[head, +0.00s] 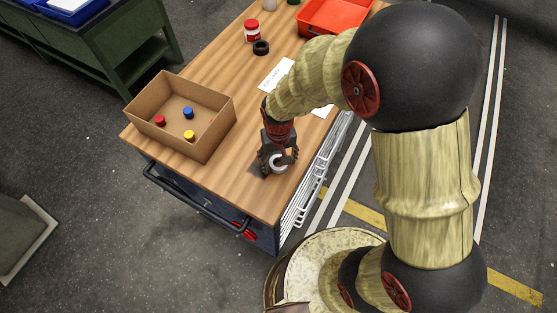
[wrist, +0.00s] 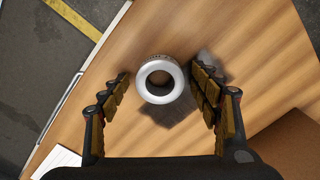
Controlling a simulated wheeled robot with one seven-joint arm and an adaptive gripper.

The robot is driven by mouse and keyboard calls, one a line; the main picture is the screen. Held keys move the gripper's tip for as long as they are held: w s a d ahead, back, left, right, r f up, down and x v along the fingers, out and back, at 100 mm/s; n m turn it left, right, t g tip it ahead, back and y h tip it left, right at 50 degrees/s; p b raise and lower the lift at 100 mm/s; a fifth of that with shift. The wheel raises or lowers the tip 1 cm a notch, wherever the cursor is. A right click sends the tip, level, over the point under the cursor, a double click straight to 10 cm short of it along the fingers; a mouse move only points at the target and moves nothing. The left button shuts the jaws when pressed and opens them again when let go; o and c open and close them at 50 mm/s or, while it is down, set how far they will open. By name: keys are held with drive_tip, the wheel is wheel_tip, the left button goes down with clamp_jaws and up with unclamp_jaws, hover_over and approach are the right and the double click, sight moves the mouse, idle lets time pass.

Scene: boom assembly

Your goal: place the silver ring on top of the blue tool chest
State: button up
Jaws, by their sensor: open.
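The silver ring (head: 282,169) appears to rest on the wooden top near the front right corner of the dark blue tool chest (head: 190,197). In the wrist view, the silver ring (wrist: 143,82) lies flat, hole facing up, with bare wood showing through it. My gripper (wrist: 162,82) is open, its fingers on either side of the ring with a gap on both sides. In the head view, my gripper (head: 277,165) points down over the ring and partly hides it.
A cardboard box (head: 205,142) with several coloured knobs stands left of my gripper. Farther back are a paper sheet (head: 277,74), a black ring (head: 261,47), a red-and-white jar (head: 252,31) and a red bin (head: 331,17). A white wire rack (head: 318,178) hangs on the right side.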

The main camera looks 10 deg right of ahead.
wheel_tip(320, 180, up, 12)
drive_tip(key=s+d+r+t, duration=0.2)
drive_tip(key=s+d+r, duration=0.4)
drive_tip(key=r, duration=0.3)
drive_tip(key=s+d+r+m+t, duration=0.1)
drive_tip(key=s+d+r+t, duration=0.2)
drive_tip(key=s+d+r, duration=0.3)
wheel_tip(320, 180, up, 4)
drive_tip(key=shift+s+f+t+p, duration=0.1)
drive_tip(key=shift+s+t+p, duration=0.1)
drive_tip(key=shift+t+p, duration=0.15)
wheel_tip(320, 180, down, 13)
drive_tip(key=b, duration=1.3)
